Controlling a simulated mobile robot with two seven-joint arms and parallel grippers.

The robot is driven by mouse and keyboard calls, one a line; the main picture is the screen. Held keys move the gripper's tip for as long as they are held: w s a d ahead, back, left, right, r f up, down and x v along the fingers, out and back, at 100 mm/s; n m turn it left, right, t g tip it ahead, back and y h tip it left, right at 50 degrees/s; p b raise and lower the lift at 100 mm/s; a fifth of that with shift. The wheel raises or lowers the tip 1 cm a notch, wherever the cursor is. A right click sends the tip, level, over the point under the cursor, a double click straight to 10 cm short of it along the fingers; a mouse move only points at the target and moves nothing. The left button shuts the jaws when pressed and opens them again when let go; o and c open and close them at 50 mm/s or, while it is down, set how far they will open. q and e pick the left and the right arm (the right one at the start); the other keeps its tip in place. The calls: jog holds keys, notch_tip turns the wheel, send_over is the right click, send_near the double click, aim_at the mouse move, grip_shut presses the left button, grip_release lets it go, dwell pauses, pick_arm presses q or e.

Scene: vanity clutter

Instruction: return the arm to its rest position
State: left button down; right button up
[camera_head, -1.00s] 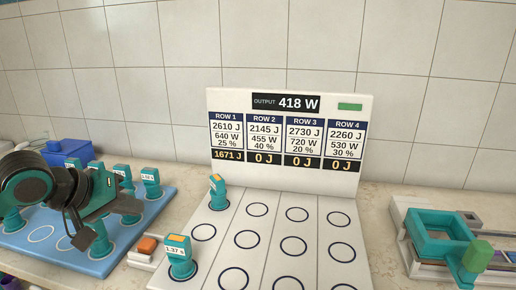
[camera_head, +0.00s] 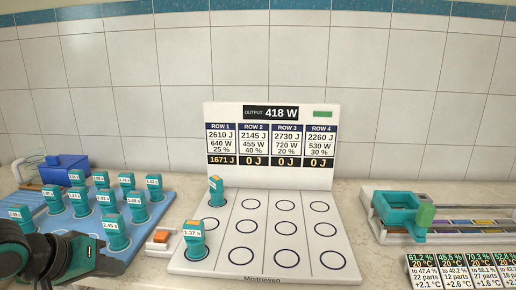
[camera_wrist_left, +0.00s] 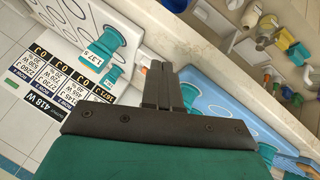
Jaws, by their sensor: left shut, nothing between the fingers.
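My left gripper (camera_head: 84,256) is low at the left in the head view, in front of the blue tray (camera_head: 150,216). Its dark fingers are closed together and empty in the wrist view (camera_wrist_left: 160,84). Nothing hangs from it. My right gripper is not in view. A teal block labelled 1.37 s (camera_head: 194,240) stands upright in the front left ring of the white board (camera_head: 285,272). Another teal block (camera_head: 216,192) stands in the back ring of the same row. Part of the blue tray is hidden behind my arm.
Several teal labelled blocks (camera_head: 117,232) stand on the blue tray. A small orange-topped switch (camera_head: 160,238) sits between tray and board. A blue box (camera_head: 65,172) is behind the tray. A teal-framed device (camera_head: 398,207) and a readout panel (camera_head: 462,270) are at the right.

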pick_arm(q)
jog(key=s+d+f+m+g, duration=0.2)
jog(key=s+d+f+m, duration=0.2)
jog(key=s+d+f, duration=0.55)
jog(key=s+a+f+g+y, duration=0.25)
jog(key=s+f, duration=0.45)
jog(key=s, duration=0.5)
jog(key=w+d+f+m+t+p, duration=0.1)
jog(key=w+d+f+t+p, duration=0.1)
jog(key=w+f+t, duration=0.3)
jog(key=shift+w+d+t+h+p, duration=0.35)
jog(key=shift+w+t+p, duration=0.5)
jog(key=shift+t, duration=0.4)
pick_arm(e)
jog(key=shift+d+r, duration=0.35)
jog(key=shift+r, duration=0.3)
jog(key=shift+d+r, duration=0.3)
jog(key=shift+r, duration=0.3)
